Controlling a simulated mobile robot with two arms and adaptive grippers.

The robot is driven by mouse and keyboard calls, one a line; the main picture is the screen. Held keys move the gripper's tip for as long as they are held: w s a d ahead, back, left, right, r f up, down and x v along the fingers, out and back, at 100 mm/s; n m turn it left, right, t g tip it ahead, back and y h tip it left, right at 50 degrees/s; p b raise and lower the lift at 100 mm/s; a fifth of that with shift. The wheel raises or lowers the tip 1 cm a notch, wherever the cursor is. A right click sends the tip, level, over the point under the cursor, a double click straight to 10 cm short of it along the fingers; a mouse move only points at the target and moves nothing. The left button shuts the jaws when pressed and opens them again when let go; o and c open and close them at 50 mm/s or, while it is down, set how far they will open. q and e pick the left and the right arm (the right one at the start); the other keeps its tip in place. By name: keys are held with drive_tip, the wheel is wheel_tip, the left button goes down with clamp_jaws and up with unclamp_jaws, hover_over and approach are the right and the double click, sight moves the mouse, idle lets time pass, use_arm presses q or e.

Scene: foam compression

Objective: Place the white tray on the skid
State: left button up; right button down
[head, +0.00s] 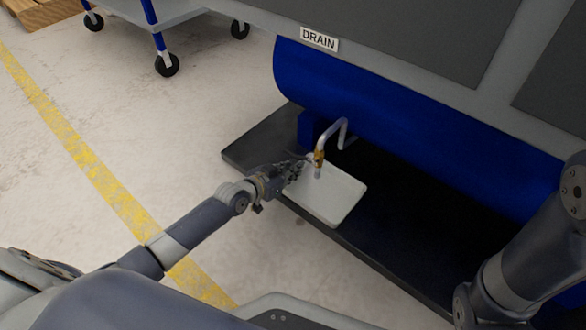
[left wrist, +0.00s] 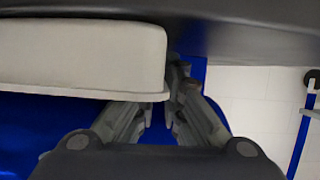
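The white tray (head: 333,196) is a shallow rectangular tray, upright over the black skid (head: 395,245) beneath the drain tap (head: 318,157). My left gripper (head: 294,170) is at the tray's upper left corner in the head view. In the left wrist view, which is upside down, the tray (left wrist: 80,55) fills the upper left, close against the black surface. My left fingers (left wrist: 170,88) close together at its end wall, and appear shut on it; the tray hides one fingertip. I cannot tell whether the tray bears fully on the skid. My right gripper is out of view.
The blue tank (head: 420,140) and its bent drain pipe (head: 335,133) stand right behind and above the tray. A wheeled cart (head: 165,25) is at the upper left. The floor left of the skid is clear.

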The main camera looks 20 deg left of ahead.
use_arm(q)
drive_tip(key=shift+o, duration=0.6)
drive_tip(key=shift+r, duration=0.2)
drive_tip(key=shift+s+a+r+p, duration=0.2)
drive_tip(key=shift+s+p, duration=0.1)
drive_tip(key=shift+p, duration=0.2)
drive_tip(key=p+v, duration=0.7)
drive_tip(key=v, duration=0.4)
drive_tip(key=shift+s, duration=0.1)
